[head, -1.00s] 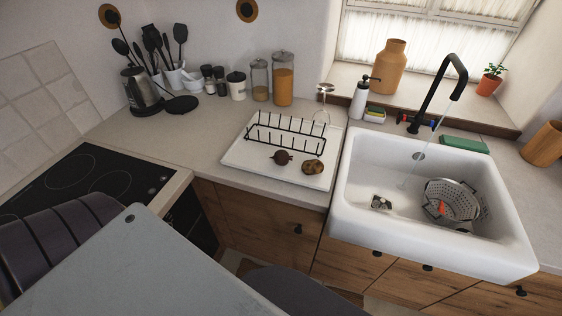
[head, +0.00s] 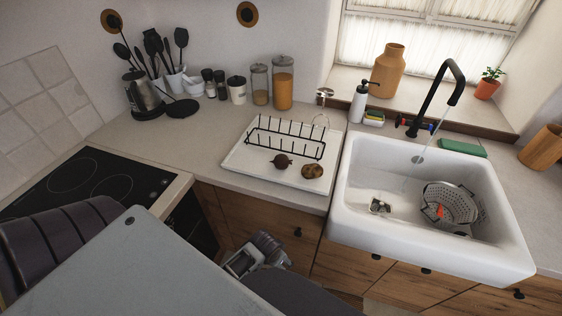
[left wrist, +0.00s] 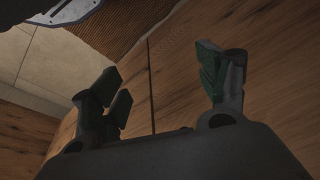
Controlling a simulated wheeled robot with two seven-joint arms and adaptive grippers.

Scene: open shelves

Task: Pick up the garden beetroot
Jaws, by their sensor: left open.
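The beetroot (head: 282,161), small, dark and round, lies on the white draining tray (head: 247,172) in the head view, in front of the black wire rack. A brown potato-like thing (head: 312,171) lies just right of it. In the left wrist view my left gripper (left wrist: 165,95) is open and empty, with its fingers spread in front of wooden cabinet fronts. The beetroot is not in that view. In the head view a grey part of my arm shows low in front of the cabinets, below the counter and the beetroot. My right gripper is not in view.
A black wire rack (head: 285,137) stands on the tray behind the beetroot. The white sink (head: 385,175) with a metal colander (head: 448,203) and running tap (head: 440,95) is at right. The hob (head: 90,180) is at left. Counter left of the tray is clear.

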